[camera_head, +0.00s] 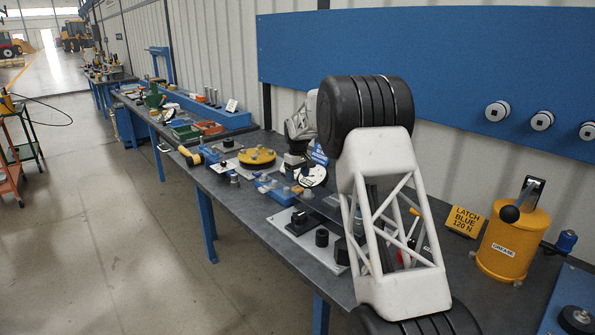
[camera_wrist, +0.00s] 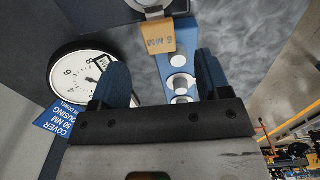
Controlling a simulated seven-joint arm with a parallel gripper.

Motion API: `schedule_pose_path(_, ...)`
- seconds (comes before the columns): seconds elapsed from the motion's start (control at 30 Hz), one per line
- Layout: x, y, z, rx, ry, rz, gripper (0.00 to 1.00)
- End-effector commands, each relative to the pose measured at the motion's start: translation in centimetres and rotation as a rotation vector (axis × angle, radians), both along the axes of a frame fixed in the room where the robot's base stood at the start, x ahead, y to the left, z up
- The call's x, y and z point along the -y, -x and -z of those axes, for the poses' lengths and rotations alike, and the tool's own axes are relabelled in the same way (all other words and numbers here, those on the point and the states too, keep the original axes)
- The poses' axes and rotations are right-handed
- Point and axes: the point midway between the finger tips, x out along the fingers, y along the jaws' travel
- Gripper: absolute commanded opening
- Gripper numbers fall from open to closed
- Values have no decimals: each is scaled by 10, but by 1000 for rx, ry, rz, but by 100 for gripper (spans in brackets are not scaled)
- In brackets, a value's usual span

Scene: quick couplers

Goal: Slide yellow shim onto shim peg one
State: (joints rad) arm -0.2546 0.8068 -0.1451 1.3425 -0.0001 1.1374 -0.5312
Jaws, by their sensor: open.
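My gripper (camera_wrist: 161,66) shows in the wrist view with its two blue fingers apart and nothing held between them. Beyond the fingers is a blue bar (camera_wrist: 167,75) with round silver pegs (camera_wrist: 180,84); I cannot tell which one is shim peg one. A tan-yellow tag or plate with lettering (camera_wrist: 160,38) lies across the bar's far end, beside a grey round part. I cannot tell whether it is the yellow shim. In the head view the blue bar (camera_head: 270,185) sits on the bench, and my arm hides part of this area.
A white dial gauge (camera_wrist: 88,72) stands close to the left finger, with a blue sign (camera_wrist: 60,115) beside it. In the head view a yellow disc (camera_head: 257,155) lies left of the bar, black parts (camera_head: 301,221) stand in front, and a grease can (camera_head: 512,245) stands right.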

Motion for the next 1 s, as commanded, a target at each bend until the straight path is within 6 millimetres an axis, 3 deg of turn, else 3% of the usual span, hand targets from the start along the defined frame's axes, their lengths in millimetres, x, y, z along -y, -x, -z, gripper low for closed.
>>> schedule_pose_path(0.4,0,0,44,-1,1,0,70)
schedule_pose_path(0.83,0,0,50,0,0,0,70)
schedule_pose_path(0.87,0,0,50,0,0,0,69)
schedule_pose_path(1.0,0,0,50,0,0,0,47)
